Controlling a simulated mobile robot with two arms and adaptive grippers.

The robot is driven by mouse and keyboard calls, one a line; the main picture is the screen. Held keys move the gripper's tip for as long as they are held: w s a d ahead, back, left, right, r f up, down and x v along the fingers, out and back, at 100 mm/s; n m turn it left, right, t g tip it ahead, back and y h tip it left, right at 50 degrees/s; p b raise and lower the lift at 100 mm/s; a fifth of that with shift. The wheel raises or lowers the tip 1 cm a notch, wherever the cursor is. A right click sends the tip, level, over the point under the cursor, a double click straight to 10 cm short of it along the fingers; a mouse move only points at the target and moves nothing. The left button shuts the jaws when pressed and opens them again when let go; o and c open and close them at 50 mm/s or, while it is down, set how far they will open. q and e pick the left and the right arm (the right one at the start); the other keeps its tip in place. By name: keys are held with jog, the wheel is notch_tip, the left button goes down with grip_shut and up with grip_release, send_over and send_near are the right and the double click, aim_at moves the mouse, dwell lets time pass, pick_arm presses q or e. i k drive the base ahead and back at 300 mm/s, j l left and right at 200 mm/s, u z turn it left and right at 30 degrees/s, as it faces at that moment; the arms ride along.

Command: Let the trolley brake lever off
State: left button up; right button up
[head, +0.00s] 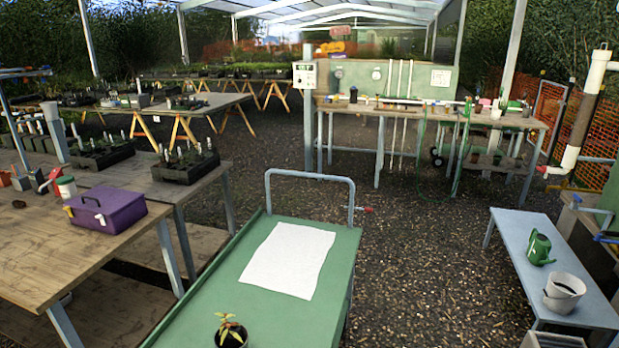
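The green trolley (215,292) stands in the lower middle of the head view, with a grey tubular handle (310,175) at its far end. A small lever with a red tip (366,210) sticks out to the right, beside the foot of the handle's right post. It looks roughly level; whether it is set or off is too small to tell. The trolley's wheels are hidden. Neither of my grippers is in view.
On the trolley lie a white sheet (288,260) and a potted seedling (230,333). A wooden bench (60,260) with a purple toolbox (104,210) stands left. A low grey bench (540,285) with a green watering can (539,248) stands right. Gravel (430,260) between is clear.

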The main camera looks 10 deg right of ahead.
aim_at(366, 210)
jog(key=i+l, duration=0.1)
jog(key=l, duration=0.4)
jog(key=i+l, duration=0.1)
jog(key=l, duration=0.4)
jog(key=i+l, duration=0.1)
jog(key=l, duration=0.4)
jog(key=i+l+u, duration=0.1)
jog(key=l, duration=0.4)
jog(key=i+l, duration=0.7)
jog(key=l, duration=0.1)
